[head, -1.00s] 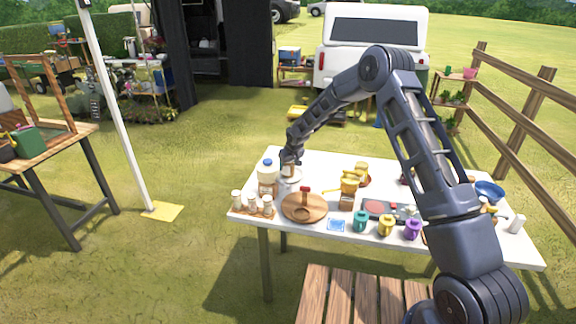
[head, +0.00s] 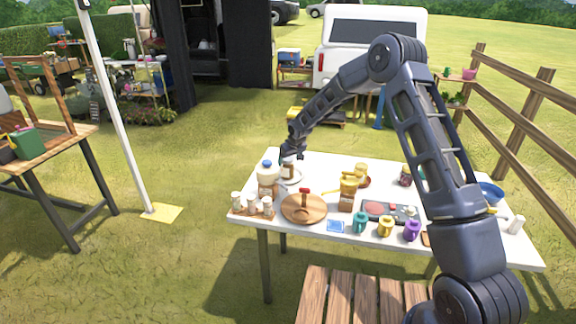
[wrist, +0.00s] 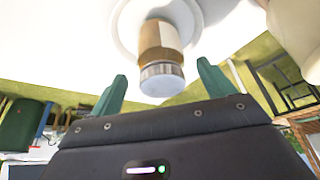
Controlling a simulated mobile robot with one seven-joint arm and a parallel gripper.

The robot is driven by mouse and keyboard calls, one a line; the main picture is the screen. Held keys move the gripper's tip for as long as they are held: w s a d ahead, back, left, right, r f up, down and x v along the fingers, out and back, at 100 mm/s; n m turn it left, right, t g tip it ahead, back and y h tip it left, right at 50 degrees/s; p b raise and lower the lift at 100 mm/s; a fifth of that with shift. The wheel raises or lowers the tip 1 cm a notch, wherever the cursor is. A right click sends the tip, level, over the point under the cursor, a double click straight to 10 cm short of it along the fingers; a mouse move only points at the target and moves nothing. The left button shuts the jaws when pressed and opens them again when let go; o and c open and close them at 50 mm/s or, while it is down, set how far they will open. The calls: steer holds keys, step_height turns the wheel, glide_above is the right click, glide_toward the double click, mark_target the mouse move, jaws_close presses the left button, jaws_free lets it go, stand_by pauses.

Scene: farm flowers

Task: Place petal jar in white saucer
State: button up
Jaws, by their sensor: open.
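The petal jar (head: 288,170), brown with a pale label and grey lid, stands upright on the white saucer (head: 296,179) at the back left of the table. In the wrist view the jar (wrist: 160,42) rests within the rim of the saucer (wrist: 121,38). My gripper (head: 293,156) is just above the jar. Its two green fingers (wrist: 163,82) are open, one on each side of the lid and apart from it. Nothing is held.
A spice rack (head: 252,206) and round wooden board (head: 304,208) are nearer the front. The back middle of the table is clear.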

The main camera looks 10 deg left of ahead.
steer(key=s+d+r+m+h, duration=0.1)
steer(key=s+d+r, duration=0.1)
steer(key=d+r, duration=0.75)
steer(key=s+d+r+m, duration=0.1)
steer(key=s+d+r, duration=0.1)
steer(key=d+r, duration=0.75)
steer(key=s+d+r+m+t+h, duration=0.1)
steer(key=s+d+r, duration=0.45)
steer(key=d, duration=0.25)
steer(key=s+d+r+m, duration=0.1)
steer(key=s+d+r, duration=0.3)
steer(key=d+r, duration=0.25)
steer(key=s+d+r+m+h, duration=0.15)
steer(key=s+d+r, duration=0.25)
steer(key=s+d, duration=0.9)
steer(key=s+d+f+m, duration=0.1)
steer(key=s+d, duration=0.2)
steer(key=s, duration=0.5)
steer(key=s+d+f+m, duration=0.1)
steer(key=s+d, duration=0.3)
steer(key=s, duration=0.4)
steer(key=shift+s+f+m, duration=0.15)
steer(key=shift+m, duration=0.6)
